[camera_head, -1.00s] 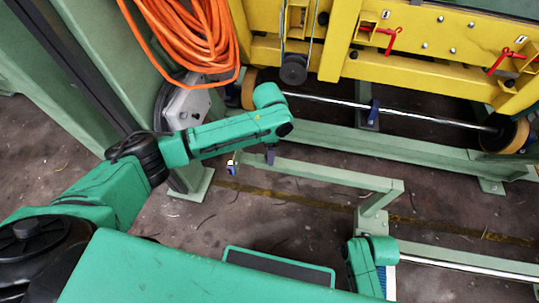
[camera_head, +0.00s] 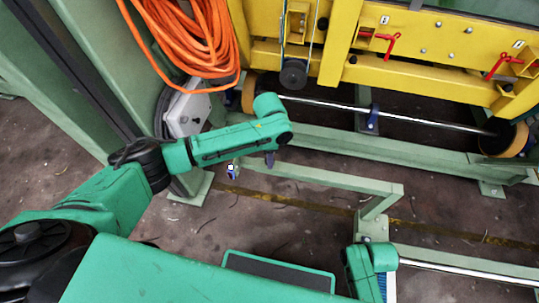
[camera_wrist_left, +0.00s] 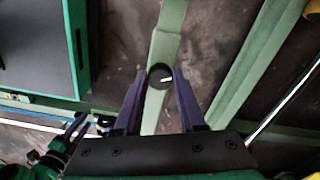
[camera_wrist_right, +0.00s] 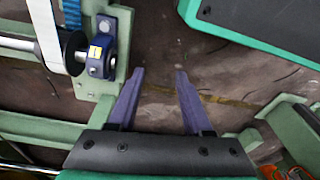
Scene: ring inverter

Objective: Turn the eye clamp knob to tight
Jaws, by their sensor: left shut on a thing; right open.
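A round black knob with a short white mark (camera_wrist_left: 158,72) sits over a pale green beam in the left wrist view. My left gripper (camera_wrist_left: 160,76) has its two purple fingers on either side of this knob, shut on it. In the head view the left gripper (camera_head: 269,159) is at the green beam, where the arm hides the knob. The white mark points roughly to the right in the wrist view. My right gripper (camera_wrist_right: 160,74) is open and empty above the floor. Its fingers are hidden in the head view.
A yellow frame with red levers (camera_head: 392,42) stands at the back. An orange hose coil (camera_head: 195,45) hangs at upper left. Green beams (camera_head: 320,179) cross the floor.

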